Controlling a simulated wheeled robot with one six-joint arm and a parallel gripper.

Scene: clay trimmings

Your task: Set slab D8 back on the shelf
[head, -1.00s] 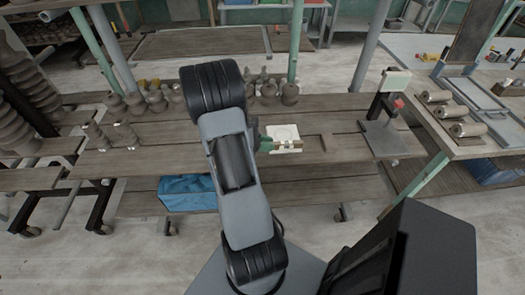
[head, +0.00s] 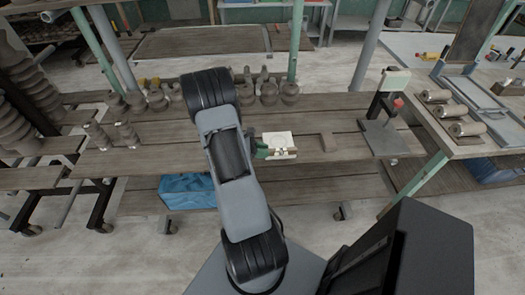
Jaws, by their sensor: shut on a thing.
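A pale, cream slab (head: 277,138) with a faint round outline on its face is at my gripper (head: 284,153), over the wooden shelf boards (head: 350,148). My gripper, with a green body and pale fingers, is shut on the slab's near edge. The fingers overlap that edge in the picture. No D8 marking can be read on the slab. I cannot tell whether it touches the boards or hangs just above them. My arm hides part of the shelf to the left.
A small brown block (head: 328,143) lies right of the slab. A grey stand (head: 384,138) is farther right. Several grey-brown vessels (head: 289,92) line the back of the boards. A blue bundle (head: 187,192) sits on the lower shelf. Bare board lies between block and stand.

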